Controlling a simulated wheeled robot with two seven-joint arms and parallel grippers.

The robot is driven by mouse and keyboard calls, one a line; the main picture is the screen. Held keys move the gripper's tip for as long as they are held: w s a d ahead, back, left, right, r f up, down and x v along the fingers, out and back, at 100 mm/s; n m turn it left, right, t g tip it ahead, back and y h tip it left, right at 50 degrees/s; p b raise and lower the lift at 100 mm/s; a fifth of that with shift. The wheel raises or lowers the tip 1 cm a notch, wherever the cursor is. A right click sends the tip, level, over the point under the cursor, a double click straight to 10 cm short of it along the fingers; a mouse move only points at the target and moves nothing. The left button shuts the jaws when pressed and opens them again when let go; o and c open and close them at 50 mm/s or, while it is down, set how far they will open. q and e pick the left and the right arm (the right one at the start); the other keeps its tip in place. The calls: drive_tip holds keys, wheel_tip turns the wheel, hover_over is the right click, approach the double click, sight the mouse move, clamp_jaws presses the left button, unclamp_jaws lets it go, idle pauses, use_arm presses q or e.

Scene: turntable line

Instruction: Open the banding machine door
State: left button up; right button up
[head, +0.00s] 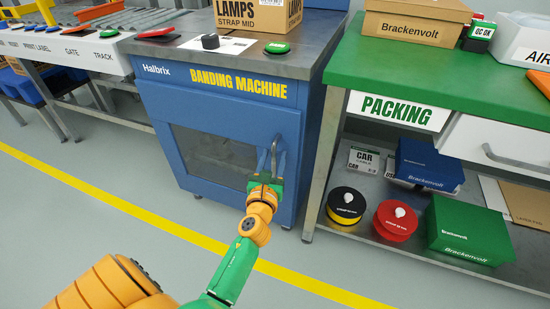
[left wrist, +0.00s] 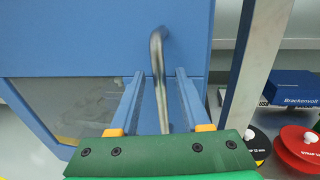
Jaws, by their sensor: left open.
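The blue banding machine (head: 160,101) stands in the middle of the head view, its windowed door (head: 215,152) closed. A vertical metal bar handle (head: 275,138) is at the door's right side; it also shows in the left wrist view (left wrist: 157,75). My left gripper (head: 272,163) is at the handle. In the left wrist view, its two blue fingers (left wrist: 155,85) are open, one on each side of the handle, with visible gaps. The handle's lower end is partly hidden by the gripper. My right gripper is not in view.
The green packing bench (head: 440,75) stands close on the right. Its lower shelf holds a black-and-yellow strap reel (head: 346,207), a red reel (head: 396,222) and a green box (head: 468,230). Open floor with a yellow line (head: 130,204) lies in front of the machine.

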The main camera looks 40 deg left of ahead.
use_arm(q)
clamp_jaws()
idle(1.4)
